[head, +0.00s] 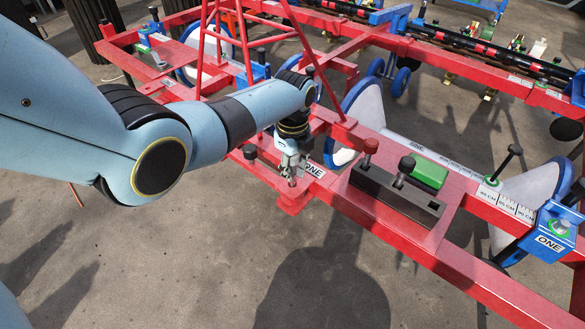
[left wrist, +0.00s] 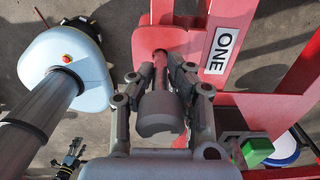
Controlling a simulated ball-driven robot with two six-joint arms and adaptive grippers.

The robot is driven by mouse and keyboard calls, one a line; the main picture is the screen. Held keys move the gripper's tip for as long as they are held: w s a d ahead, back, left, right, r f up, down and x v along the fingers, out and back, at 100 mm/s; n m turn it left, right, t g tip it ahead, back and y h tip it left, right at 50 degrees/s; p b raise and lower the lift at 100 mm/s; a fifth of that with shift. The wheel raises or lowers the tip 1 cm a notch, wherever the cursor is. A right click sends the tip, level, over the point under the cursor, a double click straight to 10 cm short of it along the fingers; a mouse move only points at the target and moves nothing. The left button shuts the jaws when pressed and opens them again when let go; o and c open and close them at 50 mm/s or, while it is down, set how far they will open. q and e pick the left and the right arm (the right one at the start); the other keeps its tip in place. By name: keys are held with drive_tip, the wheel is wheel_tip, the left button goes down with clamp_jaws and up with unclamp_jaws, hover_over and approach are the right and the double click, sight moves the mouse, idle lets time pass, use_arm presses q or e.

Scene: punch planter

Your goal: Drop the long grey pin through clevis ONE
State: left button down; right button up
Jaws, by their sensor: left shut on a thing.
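My left gripper (head: 291,178) is low over the red clevis (head: 292,201) beside a white "ONE" label (head: 314,170). In the left wrist view its fingers (left wrist: 165,75) are shut around a pin with a thick grey head (left wrist: 158,116). The head faces the camera and the pin points towards the red clevis plate (left wrist: 145,43); the label (left wrist: 222,50) is beside it. The pin's lower end is hidden, so I cannot tell whether it is in the hole. In the head view the gripper covers most of the pin.
A dark block (head: 395,195) on the red frame holds a red-headed pin (head: 370,150) and a dark-headed pin (head: 405,167). A green box (head: 428,173) lies beside them. A blue bracket (head: 552,235), also marked "ONE", is at right. Open floor lies in front.

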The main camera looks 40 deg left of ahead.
use_arm(q)
drive_tip(key=shift+f+b, duration=1.2)
drive_tip(key=shift+f, duration=0.3)
drive_tip(key=shift+r, duration=0.15)
drive_tip(key=shift+r+p, duration=1.45)
drive_tip(key=shift+p, duration=0.25)
